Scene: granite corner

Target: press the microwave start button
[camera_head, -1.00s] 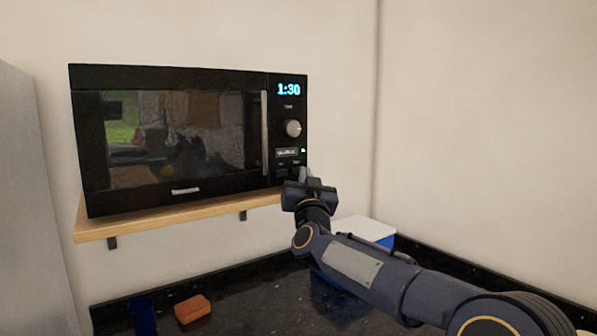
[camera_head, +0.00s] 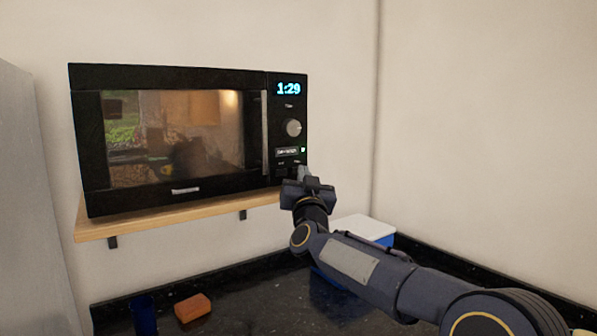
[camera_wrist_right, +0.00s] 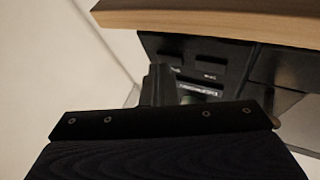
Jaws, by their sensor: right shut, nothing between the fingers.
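The black microwave (camera_head: 180,130) stands on a wooden shelf, its window lit and its display (camera_head: 289,89) reading 1:29. Its control panel has a round knob (camera_head: 293,128) and small buttons low down. My right gripper (camera_head: 304,173) is shut and empty, its fingertips at the lower right of the panel. They hide the start button area in the head view; I cannot tell whether they touch it. The wrist view shows the shut fingers (camera_wrist_right: 157,82) beside the panel's lower end, with two dark buttons (camera_wrist_right: 195,52) near the shelf. My left gripper is not in view.
The wooden shelf (camera_head: 180,215) runs under the microwave, just left of my right gripper. Below lie a dark counter (camera_head: 250,300), an orange sponge (camera_head: 192,307), a blue object (camera_head: 144,315) and a white-and-blue box (camera_head: 365,230). A wall stands to the right.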

